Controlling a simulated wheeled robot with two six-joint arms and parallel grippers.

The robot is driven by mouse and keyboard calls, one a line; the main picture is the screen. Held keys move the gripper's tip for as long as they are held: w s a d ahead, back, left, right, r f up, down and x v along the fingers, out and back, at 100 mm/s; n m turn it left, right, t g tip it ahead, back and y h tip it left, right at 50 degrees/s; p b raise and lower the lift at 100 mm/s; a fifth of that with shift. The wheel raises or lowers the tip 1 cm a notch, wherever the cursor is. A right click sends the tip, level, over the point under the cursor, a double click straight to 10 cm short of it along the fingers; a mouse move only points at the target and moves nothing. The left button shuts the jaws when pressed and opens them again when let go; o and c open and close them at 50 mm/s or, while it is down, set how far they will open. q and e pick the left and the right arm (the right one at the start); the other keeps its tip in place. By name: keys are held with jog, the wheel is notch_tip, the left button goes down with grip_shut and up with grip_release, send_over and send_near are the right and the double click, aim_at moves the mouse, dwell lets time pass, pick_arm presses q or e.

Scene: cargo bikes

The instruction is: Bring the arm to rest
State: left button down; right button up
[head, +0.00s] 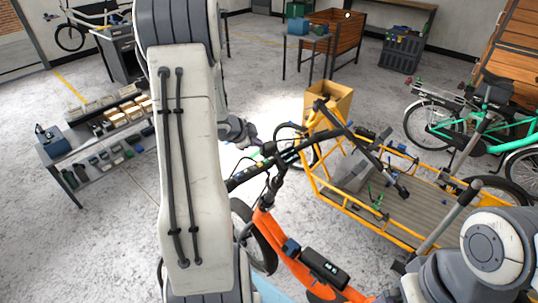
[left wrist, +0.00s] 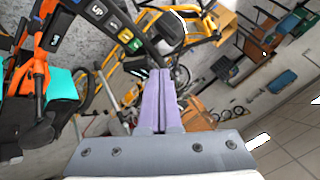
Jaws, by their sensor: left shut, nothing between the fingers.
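My left arm (head: 185,150) rises through the left middle of the head view. My left gripper (head: 238,130) is partly hidden behind that arm and sits above the floor near the bike's handlebar. In the left wrist view the two pale purple fingers (left wrist: 161,100) lie together, shut, with nothing between them. The orange and yellow cargo bike (head: 320,267) stands to the right of the arm in the head view. It also shows in the left wrist view (left wrist: 40,70), beyond the fingers. My right arm (head: 492,250) is at the bottom right; its gripper does not show.
A low bench (head: 110,163) with several small parts stands at the left. A green bike (head: 465,128) stands at the right. A cardboard box (head: 338,100) is behind the cargo bed (head: 400,205). A table (head: 306,42) and a dark crate (head: 402,55) are farther back. Open floor lies between.

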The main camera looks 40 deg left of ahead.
pick_arm(q)
jog(key=s+d+f+n+g+y+b, duration=0.15)
jog(key=d+b, duration=0.65)
jog(key=d, duration=1.4)
jog(key=s+d+f+g+h+b, duration=0.1)
jog(key=s+d+g, duration=0.1)
jog(key=s+d, duration=0.3)
jog(key=s+d+f+g+h+b, duration=0.1)
jog(key=s+d, duration=0.4)
jog(key=s, duration=0.7)
jog(key=s+d+f+g+h+b, duration=0.1)
jog(key=s+d+f+g+b, duration=0.1)
jog(key=s+d, duration=0.4)
jog(key=shift+s+f+g+b, duration=0.15)
jog(key=shift+s+g+b, duration=0.5)
jog(key=shift+s+g, duration=0.5)
